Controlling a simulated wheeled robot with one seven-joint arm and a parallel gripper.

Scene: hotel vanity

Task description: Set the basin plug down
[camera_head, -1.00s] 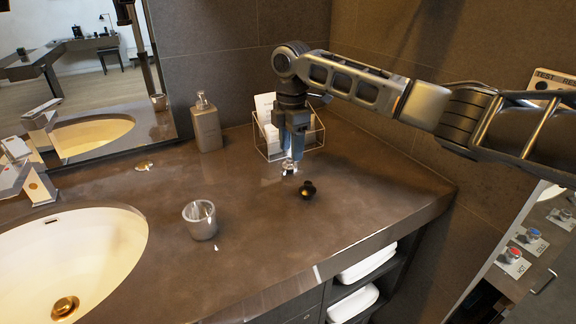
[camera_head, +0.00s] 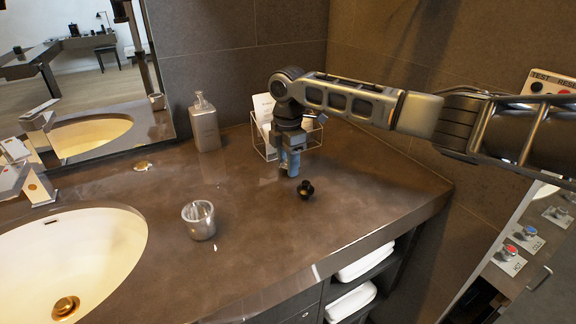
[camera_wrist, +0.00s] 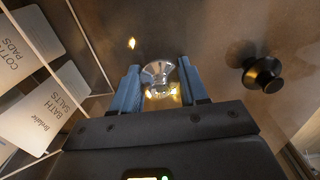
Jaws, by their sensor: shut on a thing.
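A shiny silver basin plug (camera_wrist: 160,72) sits between the two blue fingers of my gripper (camera_wrist: 160,84) in the wrist view. My gripper is shut on it. In the head view my gripper (camera_head: 291,168) points down, low over the brown counter (camera_head: 255,240), in front of the wire rack. The fingers hide the plug there, and I cannot tell whether it touches the counter.
A small black knob-shaped piece (camera_head: 305,190) stands close by my gripper; it also shows in the wrist view (camera_wrist: 262,74). The wire rack (camera_head: 262,150) with cards is behind. A cup (camera_head: 199,222), a bottle (camera_head: 205,125) and the basin (camera_head: 95,255) are left.

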